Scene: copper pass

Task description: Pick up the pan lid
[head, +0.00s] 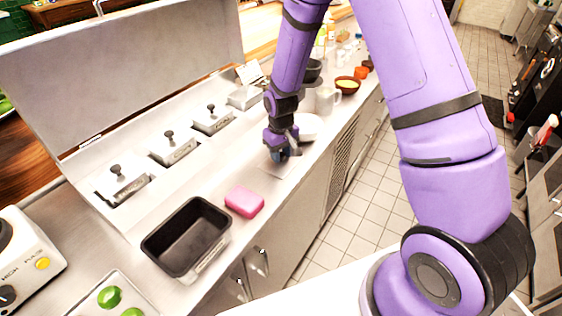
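Several metal pan lids with dark knobs sit in a row in the prep counter: a near one (122,182), a second (173,150), a third (212,121) and a far one (245,97). The frame does not show which of them is meant. My gripper (283,156) points down low over the counter, to the right of the lid row and apart from it. Its fingers are small and dark here, and I cannot tell whether they are open or hold anything. A white rounded dish (308,128) is right beside the gripper, partly hidden by it.
A black loaf pan (187,238) and a pink block (244,202) lie on the near counter. A tray with green round items (110,297) is at the front left. A raised metal panel (120,75) backs the lids.

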